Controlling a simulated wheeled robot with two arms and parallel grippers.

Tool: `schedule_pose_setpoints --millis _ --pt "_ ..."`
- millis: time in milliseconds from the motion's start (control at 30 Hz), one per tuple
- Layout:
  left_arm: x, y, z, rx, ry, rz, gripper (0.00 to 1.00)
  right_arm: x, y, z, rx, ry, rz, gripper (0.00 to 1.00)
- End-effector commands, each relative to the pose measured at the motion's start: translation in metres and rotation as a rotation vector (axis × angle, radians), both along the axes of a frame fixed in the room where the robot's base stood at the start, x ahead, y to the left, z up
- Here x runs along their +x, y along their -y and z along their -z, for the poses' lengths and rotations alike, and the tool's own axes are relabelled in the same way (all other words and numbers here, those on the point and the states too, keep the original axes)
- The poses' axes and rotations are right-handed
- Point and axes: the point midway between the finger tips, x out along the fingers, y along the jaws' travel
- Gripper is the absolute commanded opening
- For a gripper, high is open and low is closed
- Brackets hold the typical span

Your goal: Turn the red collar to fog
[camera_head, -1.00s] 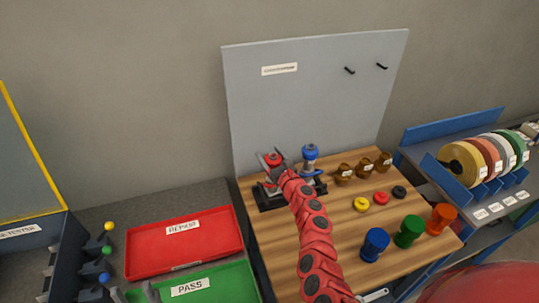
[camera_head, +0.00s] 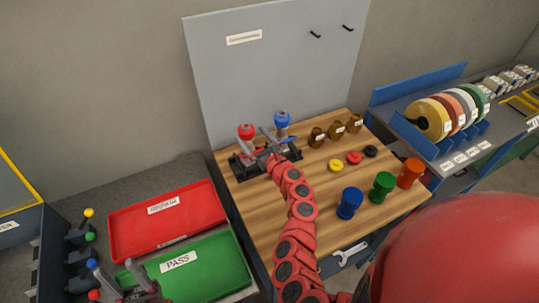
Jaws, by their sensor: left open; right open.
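The red-topped nozzle with its red collar (camera_head: 246,131) stands upright on a black stand (camera_head: 240,172) on the wooden bench. A blue-topped nozzle (camera_head: 282,118) stands to its right on the same stand. My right gripper (camera_head: 258,144) is open, at the front right of the red nozzle and between the two nozzles in the picture. I cannot tell whether a finger touches either one. The gripper hides the lower part of the red nozzle, and any setting mark is too small to read. My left gripper (camera_head: 118,273) is open and empty over the green PASS tray's left end, far from the nozzles.
Brown fittings (camera_head: 336,130), small coloured rings (camera_head: 354,158) and blue, green and orange cups (camera_head: 381,187) stand on the bench's right. A wrench (camera_head: 350,251) lies near the front. A grey panel (camera_head: 275,65) stands behind. Red (camera_head: 123,243) and green (camera_head: 243,283) trays lie left.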

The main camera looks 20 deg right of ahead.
Motion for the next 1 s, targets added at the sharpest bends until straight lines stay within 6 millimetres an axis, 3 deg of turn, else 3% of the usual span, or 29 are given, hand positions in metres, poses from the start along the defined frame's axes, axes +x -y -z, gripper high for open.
schedule_pose_setpoints --millis 533,733,1000 --pt "0.0 0.0 0.023 0.0 0.0 0.0 0.5 -0.086 0.015 0.004 0.0 -0.003 0.003 0.99" --pt "0.0 0.0 0.026 0.0 0.0 0.0 0.5 -0.099 0.017 0.002 0.0 -0.003 -0.001 0.99" --pt "0.0 0.0 0.026 0.0 0.0 0.0 0.5 -0.101 0.017 0.002 0.0 -0.003 -0.001 0.99"
